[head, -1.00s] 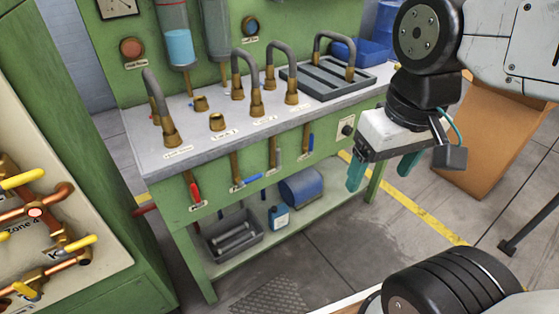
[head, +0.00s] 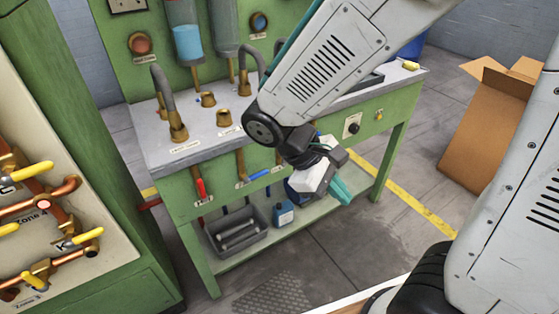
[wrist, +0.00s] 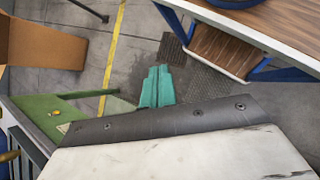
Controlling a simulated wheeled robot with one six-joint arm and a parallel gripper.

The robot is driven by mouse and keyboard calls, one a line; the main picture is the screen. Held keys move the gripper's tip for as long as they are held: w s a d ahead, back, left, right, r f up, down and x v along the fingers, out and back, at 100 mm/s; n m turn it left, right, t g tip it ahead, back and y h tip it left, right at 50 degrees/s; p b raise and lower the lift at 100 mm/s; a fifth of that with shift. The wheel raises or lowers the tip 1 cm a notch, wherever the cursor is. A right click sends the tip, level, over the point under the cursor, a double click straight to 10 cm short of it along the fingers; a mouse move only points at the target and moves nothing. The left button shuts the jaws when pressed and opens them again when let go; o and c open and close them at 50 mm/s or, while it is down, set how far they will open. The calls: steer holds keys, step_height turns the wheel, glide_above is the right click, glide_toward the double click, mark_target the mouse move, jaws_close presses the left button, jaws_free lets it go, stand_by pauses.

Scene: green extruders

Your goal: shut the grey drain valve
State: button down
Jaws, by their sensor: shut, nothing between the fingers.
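I cannot make out the grey drain valve now; its place on the front of the green bench (head: 340,150) is behind my arm in the head view. My gripper (head: 343,191) is just in front of the bench, below its top, and points down to the right. Its green fingers are together and empty. In the wrist view the fingers (wrist: 157,87) are side by side over bare floor, and no valve shows there. On the bench front, a red lever (head: 202,188) hangs down and a blue lever (head: 259,174) lies sideways.
A grey tray (head: 237,231) and a blue jug (head: 283,214) stand on the low shelf. A panel with yellow handles (head: 30,171) is at the left. A cardboard box (head: 490,135) is at the right. The wrist view shows a wood-topped table (wrist: 270,25).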

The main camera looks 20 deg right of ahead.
steer(key=w+a+f+n+t+h, duration=0.2)
steer(key=w+a+f+n+t, duration=0.4)
steer(key=w+f+n+t, duration=0.2)
steer(key=w+a+f+n+t+h, duration=0.2)
steer(key=w+a+f+n+t, duration=0.4)
steer(key=w+n+t, duration=0.3)
steer(key=w+f+n, duration=0.1)
steer(key=n, duration=0.2)
steer(key=shift+w+a+f+h, duration=0.25)
steer(key=shift+w+f+h, duration=0.15)
steer(key=x, duration=1.4)
steer(key=shift+r, duration=0.2)
steer(key=shift+w+r, duration=0.1)
